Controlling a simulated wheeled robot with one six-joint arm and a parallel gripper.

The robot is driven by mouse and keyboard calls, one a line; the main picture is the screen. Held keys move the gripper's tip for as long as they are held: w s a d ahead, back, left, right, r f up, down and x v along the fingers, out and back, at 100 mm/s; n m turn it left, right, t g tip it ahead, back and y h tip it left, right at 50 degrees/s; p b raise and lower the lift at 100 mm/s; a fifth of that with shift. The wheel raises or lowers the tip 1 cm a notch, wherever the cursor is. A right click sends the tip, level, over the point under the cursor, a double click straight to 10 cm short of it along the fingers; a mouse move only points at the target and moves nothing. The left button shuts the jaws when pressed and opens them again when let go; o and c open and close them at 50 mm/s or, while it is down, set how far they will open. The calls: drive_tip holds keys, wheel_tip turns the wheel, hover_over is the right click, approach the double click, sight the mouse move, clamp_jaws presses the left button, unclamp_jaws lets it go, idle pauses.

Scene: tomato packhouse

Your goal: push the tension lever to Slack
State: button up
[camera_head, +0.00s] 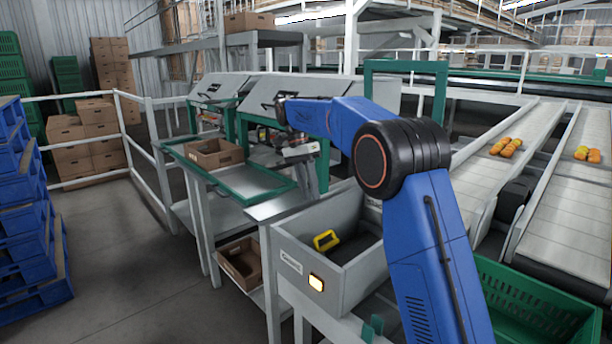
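I cannot make out the tension lever or any Slack marking in the camera_head view; they may be hidden or too small. My gripper (311,184) hangs at the end of my blue arm, near the middle of the picture. It points down beside the right end of a green-edged worktable (240,184).
A grey bin (303,283) with a yellow-handled item (326,240) stands below my arm. A cardboard box (214,153) sits on the worktable. Conveyors (508,176) carry orange items at right. A green crate (535,305) is lower right. Blue pallets (25,215) stand left; the floor between is clear.

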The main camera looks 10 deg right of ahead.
drive_tip(key=v, duration=0.5)
drive_tip(key=shift+r, duration=0.15)
drive_tip(key=s+d+r+n+t+y, duration=0.1)
drive_tip(key=s+d+n, duration=0.1)
drive_tip(key=s+d, duration=0.45)
drive_tip(key=s+d+r+n+t, duration=0.1)
drive_tip(key=s+d+n+t, duration=0.15)
drive_tip(key=s, duration=0.75)
drive_tip(key=s+d+r+n+y, duration=0.1)
drive_tip(key=s+d+r, duration=0.1)
drive_tip(key=s+d, duration=0.5)
drive_tip(key=s+d+f+n+t, duration=0.1)
drive_tip(key=s+f+n+t, duration=0.1)
drive_tip(key=s+f, duration=0.6)
drive_tip(key=s+d+f+n+t, duration=0.2)
drive_tip(key=s+f, duration=0.7)
drive_tip(key=s, duration=0.9)
drive_tip(key=shift+n, duration=0.65)
